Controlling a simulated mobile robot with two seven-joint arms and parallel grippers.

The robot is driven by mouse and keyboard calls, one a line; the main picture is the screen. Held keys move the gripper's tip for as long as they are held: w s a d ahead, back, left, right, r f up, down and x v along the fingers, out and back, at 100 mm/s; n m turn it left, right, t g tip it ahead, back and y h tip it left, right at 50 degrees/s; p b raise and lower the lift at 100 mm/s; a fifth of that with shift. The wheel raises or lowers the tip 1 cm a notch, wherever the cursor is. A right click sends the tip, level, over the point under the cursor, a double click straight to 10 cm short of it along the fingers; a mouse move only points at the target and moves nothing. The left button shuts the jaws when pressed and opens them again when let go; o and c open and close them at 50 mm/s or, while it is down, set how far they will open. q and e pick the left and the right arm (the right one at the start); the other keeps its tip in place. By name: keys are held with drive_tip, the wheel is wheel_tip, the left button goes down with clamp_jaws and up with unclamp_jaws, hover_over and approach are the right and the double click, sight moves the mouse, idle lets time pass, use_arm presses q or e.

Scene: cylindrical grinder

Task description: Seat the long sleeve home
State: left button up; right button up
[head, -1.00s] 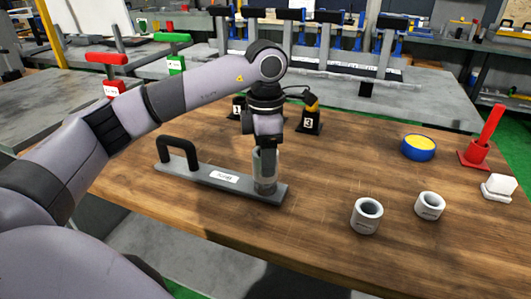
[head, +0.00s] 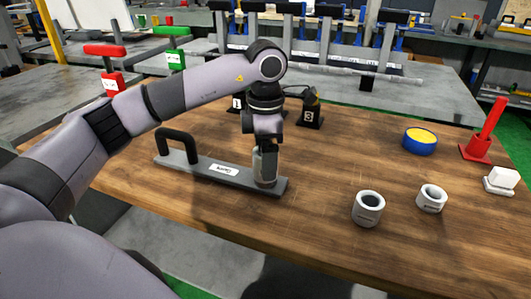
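The long grey sleeve (head: 265,172) stands upright at the right end of a dark grey base plate (head: 238,180), which has a black handle (head: 177,142) at its left end. My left gripper (head: 264,152) points straight down over that end and appears shut around the sleeve's upper part. The fingertips are hard to make out against the grey sleeve. Whatever is inside the sleeve is hidden, and I cannot tell whether its lower rim touches the plate. My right gripper is not in view.
Two shorter grey sleeves, one nearer (head: 367,208) and one farther right (head: 431,198), stand on the wooden table (head: 330,175). A blue and yellow round container (head: 420,140), a red stand (head: 483,145) and a white block (head: 499,180) are to the right. Numbered black stands (head: 310,116) are behind the gripper.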

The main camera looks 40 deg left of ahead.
use_arm(q)
wheel_tip(320, 180, up, 7)
drive_tip(key=shift+r, duration=0.1)
idle(0.5)
idle(0.4)
